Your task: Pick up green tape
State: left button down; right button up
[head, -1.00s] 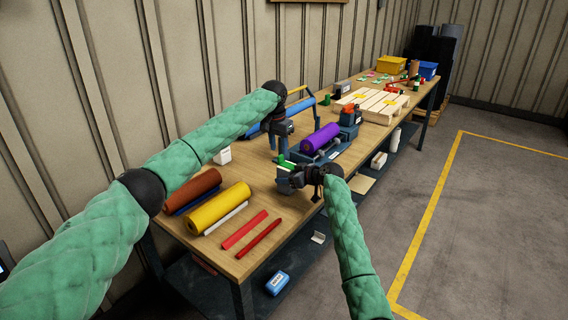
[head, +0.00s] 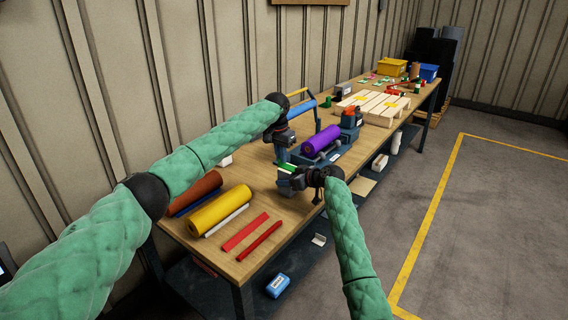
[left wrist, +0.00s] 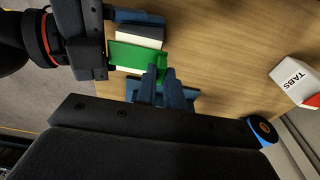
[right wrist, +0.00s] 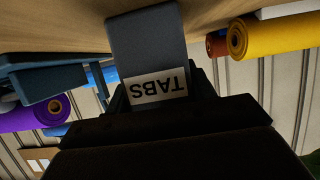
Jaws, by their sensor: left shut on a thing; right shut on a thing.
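The green tape (left wrist: 130,56) is a flat bright green strip in the left wrist view. It also shows as a small green patch between the grippers in the head view (head: 287,167). My left gripper (left wrist: 160,78) is shut on its right end. My right gripper (head: 291,183) is just below the left one in the head view. It is shut on a grey-blue block labelled TABS (right wrist: 147,40) in the right wrist view. The green strip lies against this block's side, by the right gripper; whether they are joined is unclear.
A purple roll (head: 320,139) sits on a blue press just beyond the grippers. Yellow (head: 219,209) and brown (head: 194,190) rolls and red strips (head: 245,231) lie on the near bench. A white TABS box (left wrist: 294,79) stands nearby. A slatted wooden pallet (head: 376,104) is farther back.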

pick_arm(q)
notch_tip(320, 180, up, 10)
dwell(0.6)
pick_arm(e)
jog(key=o, duration=1.2)
